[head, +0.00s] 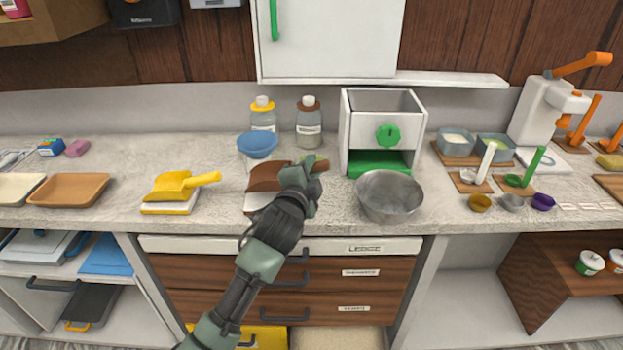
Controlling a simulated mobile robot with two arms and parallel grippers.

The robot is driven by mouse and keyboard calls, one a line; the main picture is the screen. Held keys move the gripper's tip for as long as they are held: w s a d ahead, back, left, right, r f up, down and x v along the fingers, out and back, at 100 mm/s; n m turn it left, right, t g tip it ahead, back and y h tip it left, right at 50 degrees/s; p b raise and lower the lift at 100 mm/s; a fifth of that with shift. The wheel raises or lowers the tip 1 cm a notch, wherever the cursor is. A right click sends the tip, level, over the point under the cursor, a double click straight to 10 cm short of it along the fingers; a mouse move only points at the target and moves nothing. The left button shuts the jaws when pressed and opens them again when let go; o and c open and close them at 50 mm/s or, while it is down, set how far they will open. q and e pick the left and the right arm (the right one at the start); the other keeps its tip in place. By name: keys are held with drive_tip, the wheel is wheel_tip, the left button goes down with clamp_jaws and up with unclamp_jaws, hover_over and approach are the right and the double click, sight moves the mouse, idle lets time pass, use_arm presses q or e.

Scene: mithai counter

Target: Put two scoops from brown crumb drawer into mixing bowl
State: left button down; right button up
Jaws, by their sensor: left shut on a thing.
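My left gripper (308,178) reaches up over the counter and is shut on the brown scoop (268,177). The scoop's pan points left, above or on its white and brown rest (256,203); I cannot tell whether they touch. The gripper hides most of the handle. The steel mixing bowl (390,196) stands to the right of the gripper, at the counter's front, and looks empty. Below the counter are wooden drawers (345,290) with dark handles and white labels. They look shut, and two labels are too small to read. My right gripper is not in view.
A yellow scoop (172,187) lies on its rest at left, near an orange tray (70,190). A white box with a green knob (388,135) stands behind the mixing bowl. Small cups (480,203) stand at right.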

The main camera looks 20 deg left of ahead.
use_arm(q)
wheel_tip(320, 180, down, 2)
drive_tip(key=shift+f+p, duration=0.2)
drive_tip(key=shift+p, duration=0.25)
drive_tip(key=shift+f, duration=0.15)
drive_tip(key=shift+f, duration=0.1)
drive_tip(key=shift+f, duration=0.15)
drive_tip(key=c, duration=1.2)
unclamp_jaws()
